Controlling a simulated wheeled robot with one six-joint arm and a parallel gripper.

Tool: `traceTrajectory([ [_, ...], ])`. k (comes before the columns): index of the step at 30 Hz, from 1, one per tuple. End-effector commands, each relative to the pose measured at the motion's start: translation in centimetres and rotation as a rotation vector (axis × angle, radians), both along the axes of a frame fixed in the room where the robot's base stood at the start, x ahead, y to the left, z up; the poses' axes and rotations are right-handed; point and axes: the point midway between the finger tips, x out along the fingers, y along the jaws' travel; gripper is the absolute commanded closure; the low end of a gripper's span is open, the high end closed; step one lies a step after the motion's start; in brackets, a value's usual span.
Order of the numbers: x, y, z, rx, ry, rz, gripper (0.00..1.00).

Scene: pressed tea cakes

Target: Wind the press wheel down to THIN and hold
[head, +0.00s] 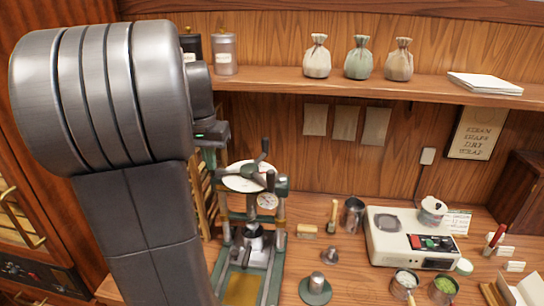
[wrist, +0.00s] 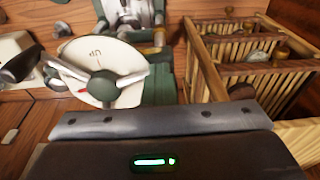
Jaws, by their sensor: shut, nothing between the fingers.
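The press (head: 281,215) has a dark green frame and stands on the counter in the head view. On top is its wheel, with a green hub (wrist: 103,88) and metal spokes over a white dial plate (wrist: 75,60). The plate reads "UP" and has a red mark; I cannot make out THIN. A black handle (wrist: 20,65) sticks out at the wheel's left in the wrist view. A round gauge (head: 267,201) sits below the wheel. My gripper (head: 218,133) is shut and empty, up and left of the wheel, apart from it. Its fingertips are not clearly seen.
A wooden slatted rack (wrist: 240,65) stands close beside the press. A white scale (head: 385,248), metal cups (head: 353,214) and small tools are on the counter to the right. A shelf (head: 280,82) with cloth bags (head: 317,58) runs above.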

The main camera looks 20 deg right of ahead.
Motion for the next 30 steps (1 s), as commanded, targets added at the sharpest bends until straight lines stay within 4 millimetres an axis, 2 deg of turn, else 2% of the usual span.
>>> traceTrajectory([
  [8,0.0,0.1,0.0,0.001,-0.003,0.001,1.0],
  [20,-1.5,0.6,0.0,0.0,-0.001,0.001,1.0],
  [23,-1.6,0.6,0.5,0.0,-0.001,0.0,1.0],
  [30,-1.6,0.6,3.1,0.0,-0.002,0.0,1.0],
])
